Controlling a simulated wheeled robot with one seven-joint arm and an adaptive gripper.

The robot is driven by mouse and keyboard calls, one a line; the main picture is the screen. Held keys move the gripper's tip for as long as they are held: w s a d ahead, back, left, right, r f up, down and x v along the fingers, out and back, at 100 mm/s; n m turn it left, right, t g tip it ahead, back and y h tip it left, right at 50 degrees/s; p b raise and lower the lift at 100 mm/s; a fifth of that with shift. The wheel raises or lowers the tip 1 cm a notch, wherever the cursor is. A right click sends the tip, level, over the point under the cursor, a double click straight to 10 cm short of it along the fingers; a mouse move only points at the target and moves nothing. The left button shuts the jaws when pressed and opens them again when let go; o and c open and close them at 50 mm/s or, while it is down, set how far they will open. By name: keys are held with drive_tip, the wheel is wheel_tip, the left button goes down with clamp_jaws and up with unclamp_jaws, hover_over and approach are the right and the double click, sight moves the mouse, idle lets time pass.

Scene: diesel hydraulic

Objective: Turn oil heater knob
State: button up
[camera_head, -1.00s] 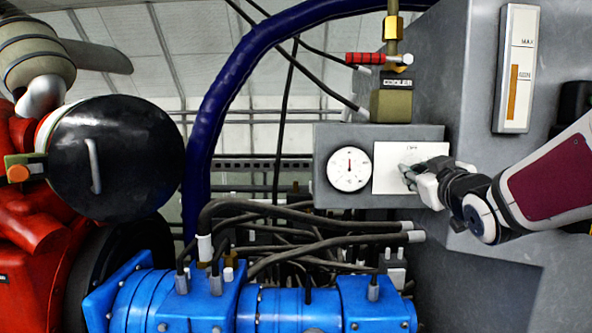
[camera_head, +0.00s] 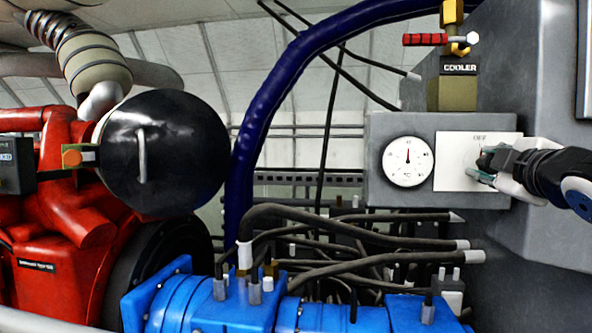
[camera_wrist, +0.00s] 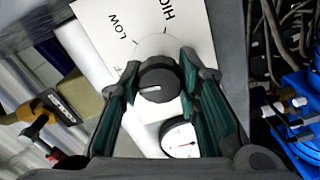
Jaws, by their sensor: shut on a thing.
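The oil heater knob (camera_wrist: 158,80) is dark grey and round with a white pointer line. In the wrist view it sits between the two green-lined fingers of my gripper (camera_wrist: 158,88), which is shut on it. The pointer faces left, towards a partly hidden label ending in F. LOW and HIGH are printed on the white plate (camera_wrist: 145,22). In the head view my gripper (camera_head: 482,168) reaches from the right to the white plate (camera_head: 452,160), marked OFF at its top. My fingers hide the knob there.
A round gauge (camera_head: 408,161) is left of the plate on the grey box (camera_head: 385,128). The cooler valve (camera_head: 455,90) with a red handle stands above. Dark hoses (camera_head: 350,240) and a blue machine (camera_head: 215,305) lie below. A dark blue pipe (camera_head: 262,90) curves at left.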

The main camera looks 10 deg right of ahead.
drive_tip(key=shift+n+b, duration=0.5)
drive_tip(key=shift+n, duration=0.5)
drive_tip(key=o, duration=1.2)
drive_tip(key=shift+s, duration=0.1)
drive_tip(key=shift+v, duration=5.9)
